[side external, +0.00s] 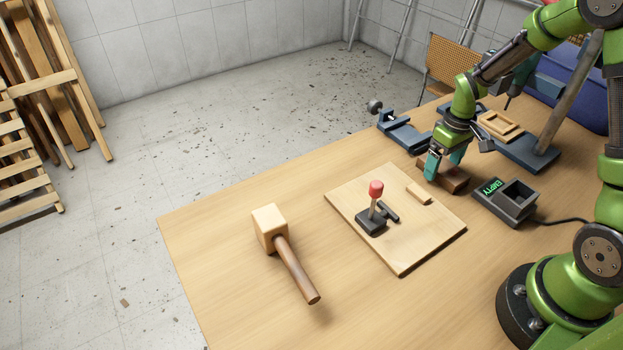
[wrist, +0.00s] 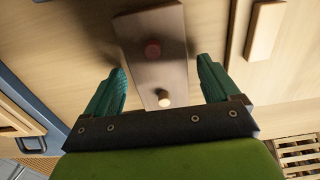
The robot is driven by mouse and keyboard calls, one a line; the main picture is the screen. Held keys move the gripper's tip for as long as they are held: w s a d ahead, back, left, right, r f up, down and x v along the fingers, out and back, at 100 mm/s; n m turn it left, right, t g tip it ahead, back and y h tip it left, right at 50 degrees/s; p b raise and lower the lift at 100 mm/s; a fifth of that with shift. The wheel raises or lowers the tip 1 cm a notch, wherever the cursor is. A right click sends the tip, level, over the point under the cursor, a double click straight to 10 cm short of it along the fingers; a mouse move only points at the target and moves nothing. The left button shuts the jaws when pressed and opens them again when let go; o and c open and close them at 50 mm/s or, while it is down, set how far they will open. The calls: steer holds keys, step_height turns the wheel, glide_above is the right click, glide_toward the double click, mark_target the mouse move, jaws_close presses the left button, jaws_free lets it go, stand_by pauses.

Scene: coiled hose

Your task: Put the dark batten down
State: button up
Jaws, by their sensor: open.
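The dark batten (side external: 455,182) is a brown block lying on the table, just behind the pale board. In the wrist view the batten (wrist: 150,35) runs lengthwise between my fingers, with a reddish round spot and a small pale round peg or knob on its face. My gripper (side external: 443,166) is open, its teal fingers low over the batten. In the wrist view my gripper (wrist: 163,82) shows a gap between each finger and the batten's sides. Part of the batten is hidden by the fingers in the side view.
The pale board (side external: 350,205) carries a red-knobbed lever (side external: 376,190) and a small light block (side external: 418,192). A mallet (side external: 285,250) lies at the front left. A dark box with an "EMPTY" display (side external: 505,200) stands right of the batten. A blue vise-like tool (side external: 402,133) sits behind.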

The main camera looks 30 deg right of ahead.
mark_target(443, 166)
step_height(443, 166, up, 12)
steer(key=s+a+r+m+t, duration=0.1)
steer(key=s+a+r+t, duration=0.2)
steer(key=a+r, duration=0.4)
steer(key=shift+s+a+r+m+y, duration=0.3)
steer(key=shift+s+a+r, duration=0.1)
steer(key=shift+s+a, duration=0.15)
steer(key=s+a+r+t, duration=0.1)
steer(key=s+a, duration=0.1)
steer(key=s+a+r+m+t, duration=0.1)
steer(key=s+a, duration=0.1)
steer(key=s, duration=0.1)
steer(key=s+a+r+m+t+y, duration=0.1)
steer(key=s+a+t, duration=0.1)
steer(key=a, duration=0.1)
steer(key=shift+s+r, duration=0.2)
steer(key=shift+o, duration=0.4)
steer(key=shift+s+a, duration=0.1)
steer(key=shift+s, duration=0.1)
